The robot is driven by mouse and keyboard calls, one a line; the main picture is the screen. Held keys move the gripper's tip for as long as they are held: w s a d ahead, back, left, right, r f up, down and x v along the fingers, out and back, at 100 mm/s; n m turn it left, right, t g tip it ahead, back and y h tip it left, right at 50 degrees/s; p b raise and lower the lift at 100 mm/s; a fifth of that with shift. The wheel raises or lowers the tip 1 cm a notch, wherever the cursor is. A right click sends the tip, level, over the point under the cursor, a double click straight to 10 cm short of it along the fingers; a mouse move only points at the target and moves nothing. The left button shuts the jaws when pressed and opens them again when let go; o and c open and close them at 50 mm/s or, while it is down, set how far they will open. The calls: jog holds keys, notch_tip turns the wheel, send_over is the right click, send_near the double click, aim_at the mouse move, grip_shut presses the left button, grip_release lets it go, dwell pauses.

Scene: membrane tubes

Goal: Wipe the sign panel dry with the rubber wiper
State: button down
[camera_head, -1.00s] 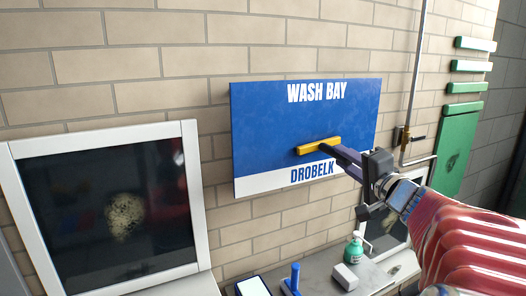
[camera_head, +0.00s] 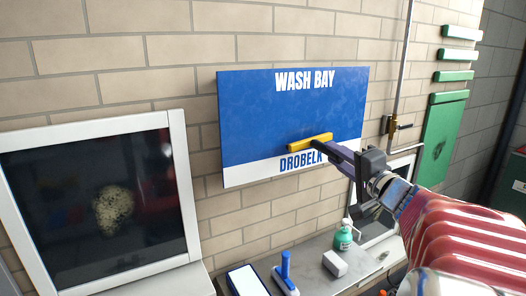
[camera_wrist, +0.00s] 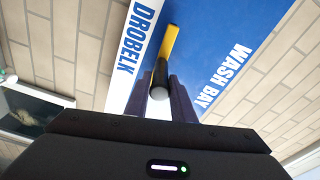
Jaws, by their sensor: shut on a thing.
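The sign panel (camera_head: 270,115) is blue with a white strip along its bottom and hangs on the brick wall. It reads "WASH BAY" and "DROBELK". The rubber wiper (camera_head: 310,142) has a yellow head that lies on the panel's lower middle, just above the white strip. My gripper (camera_head: 335,155) is shut on the wiper's handle, to the lower right of the head. In the wrist view the panel (camera_wrist: 205,60) fills the upper middle, and the wiper's yellow head (camera_wrist: 169,42) lies across it beyond the fingers (camera_wrist: 160,95). Whether the panel is wet is hard to tell.
A dark framed window or screen (camera_head: 35,195) stands at the left. A grey ledge (camera_head: 310,262) below the panel holds a green bottle (camera_head: 343,238), a white block (camera_head: 334,264), a blue-handled tool (camera_head: 286,272) and a tablet (camera_head: 246,281). A pipe with a valve (camera_head: 392,124) runs at the right.

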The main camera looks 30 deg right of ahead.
jog(key=shift+s, duration=2.7)
